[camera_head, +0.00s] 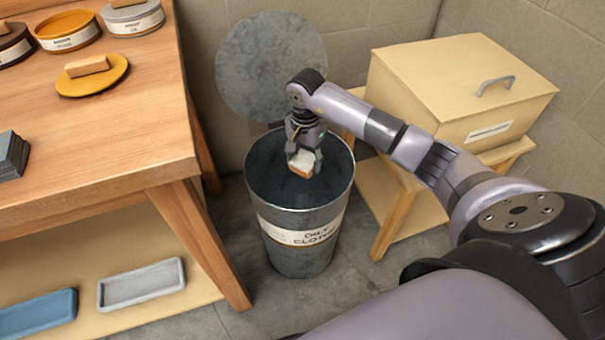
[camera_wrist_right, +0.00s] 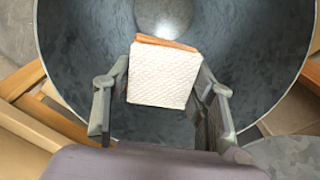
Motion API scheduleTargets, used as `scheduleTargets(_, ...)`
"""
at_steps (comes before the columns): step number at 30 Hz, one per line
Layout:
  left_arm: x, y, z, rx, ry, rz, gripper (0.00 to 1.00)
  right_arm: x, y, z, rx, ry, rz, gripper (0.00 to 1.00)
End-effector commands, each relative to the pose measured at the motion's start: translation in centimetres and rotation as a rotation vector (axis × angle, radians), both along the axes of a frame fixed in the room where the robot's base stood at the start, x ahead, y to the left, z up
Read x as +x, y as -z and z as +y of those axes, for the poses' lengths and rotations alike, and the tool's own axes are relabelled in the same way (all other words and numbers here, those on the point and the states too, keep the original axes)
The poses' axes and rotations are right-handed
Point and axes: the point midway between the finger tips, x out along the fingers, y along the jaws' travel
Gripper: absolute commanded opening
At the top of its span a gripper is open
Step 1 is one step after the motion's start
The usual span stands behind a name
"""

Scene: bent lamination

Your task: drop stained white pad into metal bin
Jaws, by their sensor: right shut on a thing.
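The white pad (camera_head: 303,160) has a textured white face and an orange-brown edge. It also shows in the right wrist view (camera_wrist_right: 163,78), between my fingers. My right gripper (camera_head: 304,165) is shut on the pad and holds it over the open mouth of the metal bin (camera_head: 300,251). The bin is grey, round and upright, with a lettered label band on its front. In the right wrist view the bin's inner wall (camera_wrist_right: 75,60) surrounds the pad, and the part of the bin floor in sight looks bare. My left gripper is not in view.
A wooden box (camera_head: 460,85) with a handle sits on a stand at right.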

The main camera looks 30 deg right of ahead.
Motion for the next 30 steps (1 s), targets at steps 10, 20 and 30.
scheduleTargets(10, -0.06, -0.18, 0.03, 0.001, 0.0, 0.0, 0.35, 0.0, 0.05, -0.01, 0.0, 0.0, 0.0, 0.53)
scheduleTargets(20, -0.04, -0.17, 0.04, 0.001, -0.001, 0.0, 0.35, 0.01, 0.04, -0.02, 0.0, 0.0, 0.0, 0.74)
scheduleTargets(30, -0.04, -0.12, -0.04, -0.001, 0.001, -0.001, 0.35, 0.03, -0.21, -0.03, -0.001, 0.0, -0.001, 0.74)
